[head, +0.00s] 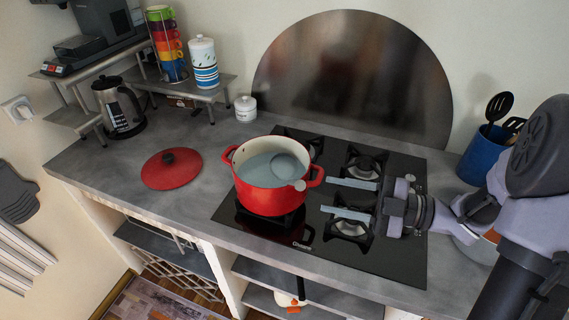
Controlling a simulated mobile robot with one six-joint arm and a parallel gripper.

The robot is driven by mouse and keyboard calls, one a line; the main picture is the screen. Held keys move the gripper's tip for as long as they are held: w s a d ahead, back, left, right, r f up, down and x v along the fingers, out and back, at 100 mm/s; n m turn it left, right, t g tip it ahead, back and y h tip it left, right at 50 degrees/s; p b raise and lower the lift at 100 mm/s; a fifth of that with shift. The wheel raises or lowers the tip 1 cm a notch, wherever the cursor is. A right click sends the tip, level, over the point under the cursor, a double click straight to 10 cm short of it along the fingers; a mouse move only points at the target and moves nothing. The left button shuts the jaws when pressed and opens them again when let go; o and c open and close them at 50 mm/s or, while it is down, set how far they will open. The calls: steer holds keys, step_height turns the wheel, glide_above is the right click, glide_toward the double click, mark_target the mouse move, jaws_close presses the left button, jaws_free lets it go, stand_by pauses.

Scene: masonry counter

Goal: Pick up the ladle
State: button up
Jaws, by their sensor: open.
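A red pot (262,198) with two side handles stands on the front left burner of the black hob. A greyish round shape (287,172) shows inside it, with a small pale end (300,185) near the right rim. It may be the ladle, but I cannot tell for sure. My gripper (324,196) is open, with two pale blue fingers pointing left, just right of the pot and above the right burners. Nothing shows between the fingers. Dark utensils (499,106) stand in a blue holder (484,152) at the right; one has a slotted head.
A red lid (171,169) with a black knob lies on the counter left of the pot. A small white jar (245,108) and a kettle (121,108) stand farther back. A round metal splashback (352,75) rises behind the hob (398,262). Counter around the lid is clear.

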mark_target(287, 183)
steer(key=b+x, duration=0.1)
steer(key=x, duration=0.3)
steer(key=b+x, duration=0.1)
steer(key=x, duration=0.3)
steer(key=w+b+x, duration=0.1)
steer(key=b+x, duration=0.1)
steer(key=x, duration=0.2)
steer(key=shift+a, duration=0.3)
steer(key=shift+w+r, duration=0.1)
jaws_close()
stand_by(0.5)
